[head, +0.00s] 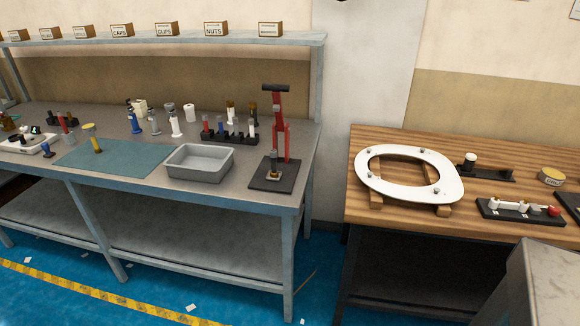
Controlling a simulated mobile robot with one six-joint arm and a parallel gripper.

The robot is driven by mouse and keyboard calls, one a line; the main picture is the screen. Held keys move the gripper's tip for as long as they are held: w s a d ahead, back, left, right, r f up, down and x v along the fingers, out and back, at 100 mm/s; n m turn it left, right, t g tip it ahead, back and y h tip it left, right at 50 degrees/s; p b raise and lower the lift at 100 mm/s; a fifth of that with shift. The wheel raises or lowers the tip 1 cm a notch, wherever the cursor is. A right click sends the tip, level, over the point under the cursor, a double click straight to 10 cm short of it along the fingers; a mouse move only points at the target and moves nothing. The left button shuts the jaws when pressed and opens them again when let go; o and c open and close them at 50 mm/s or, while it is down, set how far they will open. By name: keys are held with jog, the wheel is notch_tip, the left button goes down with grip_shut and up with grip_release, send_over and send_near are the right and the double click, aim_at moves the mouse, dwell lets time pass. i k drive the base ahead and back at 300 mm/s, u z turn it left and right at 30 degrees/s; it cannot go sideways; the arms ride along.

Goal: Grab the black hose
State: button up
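I cannot make out a black hose for certain in the head view. Dark small parts stand on the grey workbench (130,185), but they are too small to tell apart. One short dark upright piece (273,162) stands on a black square plate (262,180), under a red press (281,125) with a black handle. A black rack (232,138) holds several upright parts with red, blue, white and dark bodies. My gripper is not in view.
A grey tray (200,177) and a teal mat (85,160) lie on the workbench. A wooden table (358,205) at right carries a white toilet seat (372,180) and black fixtures. A grey block (545,285) fills the lower right corner. Blue floor shows between the tables.

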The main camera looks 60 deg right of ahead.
aim_at(274, 174)
jog(key=z, duration=4.8)
jog(key=i, duration=0.1)
jog(key=u, duration=3.45)
jog(key=k, duration=0.95)
jog(key=u, duration=0.15)
jog(key=i, duration=0.95)
